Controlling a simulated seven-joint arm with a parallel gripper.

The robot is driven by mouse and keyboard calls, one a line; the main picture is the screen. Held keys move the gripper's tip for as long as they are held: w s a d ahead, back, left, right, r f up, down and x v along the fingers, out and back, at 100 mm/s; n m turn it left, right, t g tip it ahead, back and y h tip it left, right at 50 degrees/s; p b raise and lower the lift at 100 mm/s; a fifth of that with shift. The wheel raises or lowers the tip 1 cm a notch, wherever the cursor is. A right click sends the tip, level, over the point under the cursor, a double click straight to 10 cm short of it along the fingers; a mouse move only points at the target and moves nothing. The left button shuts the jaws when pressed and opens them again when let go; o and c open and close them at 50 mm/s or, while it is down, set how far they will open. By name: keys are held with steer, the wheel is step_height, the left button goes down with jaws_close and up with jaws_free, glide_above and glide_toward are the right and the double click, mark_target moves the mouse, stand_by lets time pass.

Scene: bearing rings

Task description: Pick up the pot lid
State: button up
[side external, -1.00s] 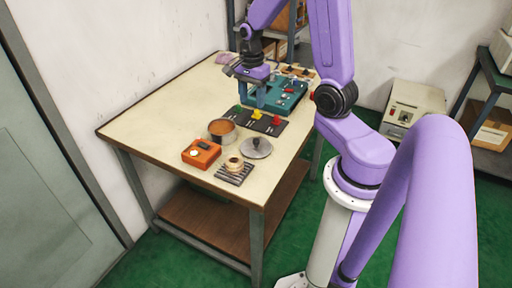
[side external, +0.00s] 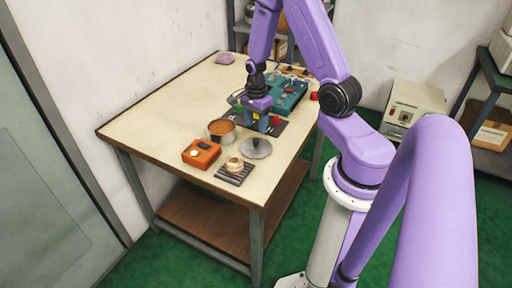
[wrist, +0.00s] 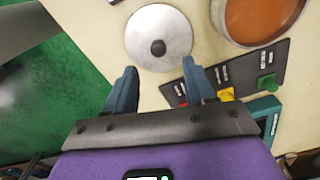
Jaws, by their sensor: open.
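The pot lid (side external: 247,149) is a flat grey metal disc with a dark round knob. It lies on the table beside a pot (side external: 222,133) with orange-brown contents. In the wrist view the lid (wrist: 176,45) is beyond my fingertips, with its knob facing the camera. My gripper (side external: 263,126) is open and empty, above the dark button panel, just behind the lid in the side view. In the wrist view its blue fingers (wrist: 159,68) are spread apart, and the lid is not between them.
A dark panel with red, yellow and green buttons (wrist: 265,84) lies under my gripper. An orange box (side external: 201,153) and a striped dark mat (side external: 236,178) with a round beige piece are near the front edge.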

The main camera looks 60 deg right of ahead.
mark_target(256, 140)
steer(key=shift+a+f, duration=0.15)
steer(key=shift+f, duration=3.4)
jaws_close()
